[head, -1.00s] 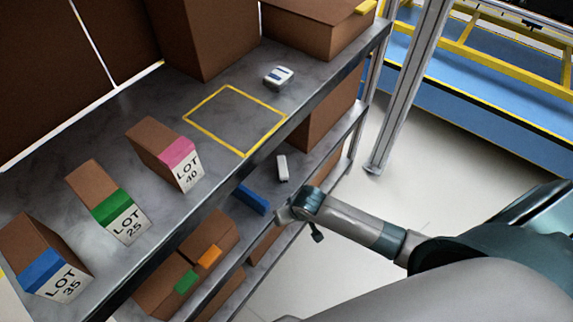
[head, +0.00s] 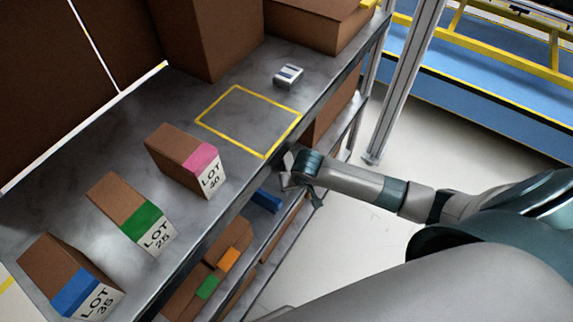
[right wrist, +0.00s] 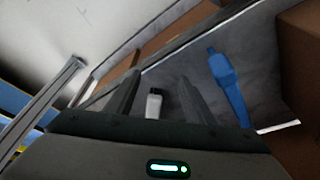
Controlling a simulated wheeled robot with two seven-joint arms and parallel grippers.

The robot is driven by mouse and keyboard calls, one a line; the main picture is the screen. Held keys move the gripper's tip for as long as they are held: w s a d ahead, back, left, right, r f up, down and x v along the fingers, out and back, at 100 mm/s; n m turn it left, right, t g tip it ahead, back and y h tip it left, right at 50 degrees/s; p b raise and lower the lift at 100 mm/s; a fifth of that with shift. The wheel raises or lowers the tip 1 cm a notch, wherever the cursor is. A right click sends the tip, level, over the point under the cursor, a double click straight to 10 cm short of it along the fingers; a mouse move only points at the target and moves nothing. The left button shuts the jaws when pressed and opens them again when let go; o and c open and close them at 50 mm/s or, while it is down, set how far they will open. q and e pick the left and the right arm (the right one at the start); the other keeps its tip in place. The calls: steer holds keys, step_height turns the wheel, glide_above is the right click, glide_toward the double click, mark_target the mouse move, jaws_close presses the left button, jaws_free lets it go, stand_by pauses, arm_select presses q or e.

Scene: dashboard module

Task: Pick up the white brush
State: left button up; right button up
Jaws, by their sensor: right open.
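The white brush (right wrist: 154,103) is a small pale piece with a dark end in the right wrist view. It lies on the middle shelf, between the two fingers in that picture. My right gripper (right wrist: 160,85) is open and points at it; I cannot tell how far the fingertips are from it. In the head view my right gripper (head: 289,171) is at the opening above the middle shelf and hides the brush. My left gripper is not in view.
A blue tool (right wrist: 229,84) lies on the same shelf beside the brush; it also shows in the head view (head: 265,199). The upper shelf (head: 130,115) overhangs, with LOT boxes (head: 185,160) and a striped white item (head: 288,76). A metal post (head: 405,85) stands to the right.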

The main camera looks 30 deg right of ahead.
steer(key=shift+s+d, duration=0.1)
steer(key=p, duration=0.2)
glide_toward(290, 163)
steer(key=x, duration=0.5)
steer(key=shift+s+f, duration=0.15)
steer(key=shift+s, duration=0.1)
steer(key=shift+w, duration=0.25)
steer(key=shift+w+f, duration=0.1)
steer(key=shift+w, duration=0.05)
steer(key=shift+x, duration=2.35)
steer(key=shift+f, duration=0.25)
